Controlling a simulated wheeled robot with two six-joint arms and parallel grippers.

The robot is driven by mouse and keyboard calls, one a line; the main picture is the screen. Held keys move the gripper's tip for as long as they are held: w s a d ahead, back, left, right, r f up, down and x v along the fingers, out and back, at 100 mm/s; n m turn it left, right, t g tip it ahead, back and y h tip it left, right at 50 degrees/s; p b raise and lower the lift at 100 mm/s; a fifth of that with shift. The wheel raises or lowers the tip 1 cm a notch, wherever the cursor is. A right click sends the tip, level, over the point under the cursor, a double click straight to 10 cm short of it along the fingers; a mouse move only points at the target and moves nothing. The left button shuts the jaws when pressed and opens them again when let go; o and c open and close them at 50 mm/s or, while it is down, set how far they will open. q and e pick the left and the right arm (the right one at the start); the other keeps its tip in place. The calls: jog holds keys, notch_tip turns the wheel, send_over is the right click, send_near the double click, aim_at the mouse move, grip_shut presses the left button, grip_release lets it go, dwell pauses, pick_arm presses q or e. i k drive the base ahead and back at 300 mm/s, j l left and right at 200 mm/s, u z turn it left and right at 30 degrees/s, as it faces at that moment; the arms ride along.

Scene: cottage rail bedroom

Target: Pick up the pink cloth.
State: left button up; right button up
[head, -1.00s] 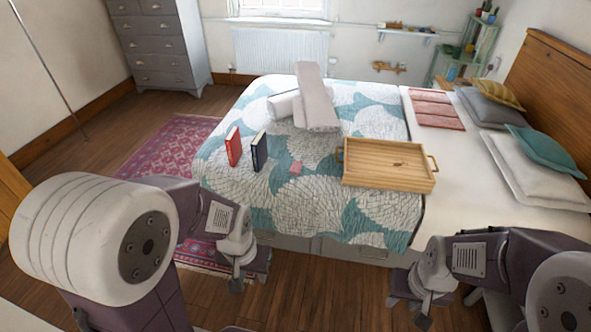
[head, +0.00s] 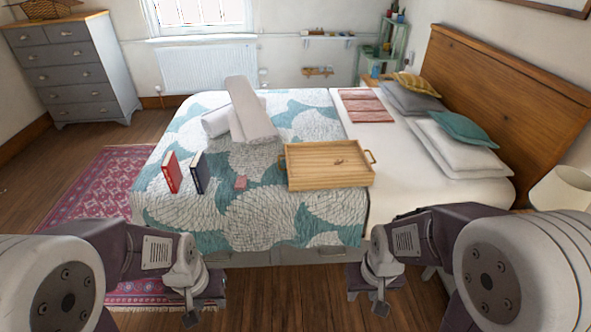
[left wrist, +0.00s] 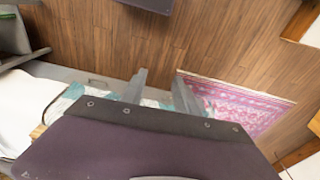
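My left gripper (head: 191,316) hangs low in front of the bed, well short of the cloth. In the left wrist view, its two fingers (left wrist: 160,92) stand apart with nothing between them. My right gripper (head: 381,308) hangs in front of the bed to the right, away from the cloth; its fingers are too small to judge. The cloth cannot be made out in the left wrist view.
A folded pink throw (head: 367,106) lies farther back. Bare floor and a rug (head: 98,185) are beside the bed.

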aim_at(241, 183)
jog(key=i+j+z, duration=0.55)
jog(key=i+j, duration=0.2)
jog(key=i+j+z, duration=0.25)
jog(key=i+j, duration=0.15)
jog(key=i+j+z, duration=0.25)
jog(key=j, duration=0.4)
